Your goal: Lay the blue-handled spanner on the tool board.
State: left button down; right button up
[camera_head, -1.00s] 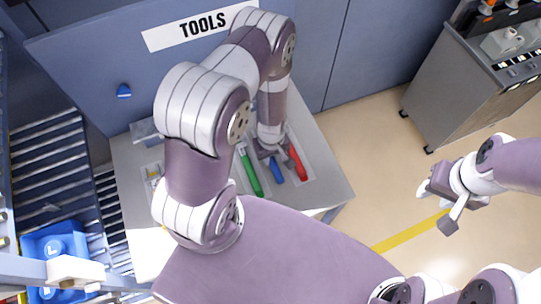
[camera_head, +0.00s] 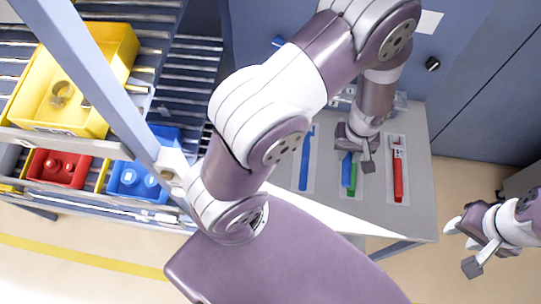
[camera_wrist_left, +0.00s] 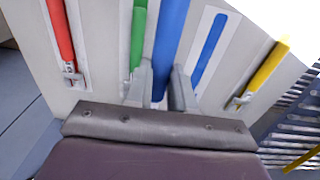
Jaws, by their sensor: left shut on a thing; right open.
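The blue-handled spanner (camera_head: 346,168) is in my left gripper (camera_head: 357,158), over the grey tool board (camera_head: 421,205). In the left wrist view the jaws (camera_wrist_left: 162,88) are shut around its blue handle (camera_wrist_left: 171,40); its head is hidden. It is beside and partly over the green spanner (camera_head: 352,182). A flat blue spanner shape on a pale panel (camera_head: 305,158) lies to its left and looks empty. It also shows in the left wrist view (camera_wrist_left: 209,48). Whether the held spanner touches the board is unclear. My right gripper (camera_head: 463,246) is open and empty, right of the board.
A red spanner (camera_head: 398,172) lies on the board's right side. A yellow spanner (camera_wrist_left: 268,62) shows in the left wrist view. A rack at the left holds a yellow bin (camera_head: 112,50), a red bin (camera_head: 60,168) and a blue bin (camera_head: 140,180). A blue cabinet stands behind.

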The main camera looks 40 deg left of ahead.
pick_arm(q)
jog(key=a, duration=0.2)
jog(key=p, duration=0.3)
send_near(305, 160)
jog(key=d, duration=0.2)
jog(key=w+d+f, duration=0.1)
jog(key=shift+w, duration=0.15)
jog(key=a, duration=0.1)
jog(key=s+a+f+b, duration=0.1)
jog(key=shift+a+f, duration=0.35)
jog(key=shift+a, duration=0.05)
notch_tip(305, 160, down, 4)
jog(key=shift+s+r+b, duration=0.15)
jog(key=shift+r+b, duration=0.05)
jog(key=shift+b, duration=0.6)
jog(key=shift+w+d+f, duration=0.1)
jog(key=shift+w+d, duration=0.05)
jog(key=shift+w, duration=0.1)
jog(key=shift+s+a+f, duration=0.15)
jog(key=shift+a, duration=0.05)
jog(key=c, duration=1)
grip_release()
jog(key=shift+s, duration=0.1)
jog(key=shift+o, duration=0.2)
jog(key=shift+d, duration=0.1)
pick_arm(e)
jog(key=shift+w+d+f, duration=0.15)
jog(key=shift+w+d, duration=0.35)
jog(key=shift+w, duration=0.1)
